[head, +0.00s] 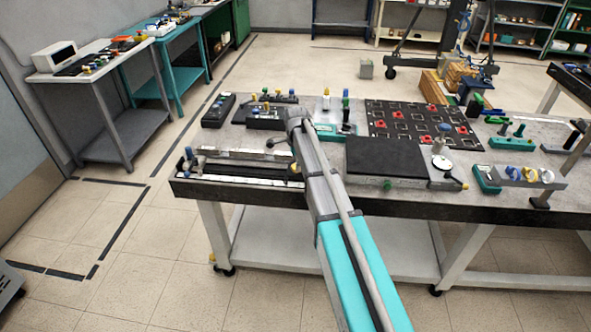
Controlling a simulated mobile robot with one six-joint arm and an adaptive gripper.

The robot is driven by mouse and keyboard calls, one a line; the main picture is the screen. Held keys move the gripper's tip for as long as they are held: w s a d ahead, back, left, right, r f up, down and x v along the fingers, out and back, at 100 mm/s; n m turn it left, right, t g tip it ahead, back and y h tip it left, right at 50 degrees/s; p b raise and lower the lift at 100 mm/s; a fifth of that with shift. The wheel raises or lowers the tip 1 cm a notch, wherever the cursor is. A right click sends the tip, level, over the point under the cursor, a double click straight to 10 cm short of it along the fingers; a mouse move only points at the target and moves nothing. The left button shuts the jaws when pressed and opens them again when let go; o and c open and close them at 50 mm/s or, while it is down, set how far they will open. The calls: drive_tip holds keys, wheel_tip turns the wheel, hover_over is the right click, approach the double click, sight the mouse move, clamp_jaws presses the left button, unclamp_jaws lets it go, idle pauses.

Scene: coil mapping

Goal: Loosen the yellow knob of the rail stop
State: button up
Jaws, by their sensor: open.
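A long low rail (238,176) lies along the near left edge of the grey workbench. A small dark block with a yellowish spot (294,168) is at its right end, close against my arm in the picture. It looks like the rail stop with its yellow knob, but it is too small to be sure. My gripper (283,142) is at the far end of my arm, above the bench behind the rail. It is open and appears empty, apart from the yellow spot. My arm hides most of its fingers.
Dark boxes with knobs (265,118) stand behind the rail. A dark flat plate (385,160) lies right of my arm, with a dial gauge (441,163) beside it. A black board with red parts (415,124) is behind. The floor left of the bench is clear.

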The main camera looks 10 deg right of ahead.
drive_tip(key=shift+f+b, duration=0.3)
drive_tip(key=shift+f, duration=0.2)
drive_tip(key=shift+a, duration=0.1)
drive_tip(key=c, duration=1.1)
drive_tip(key=shift+c, duration=0.2)
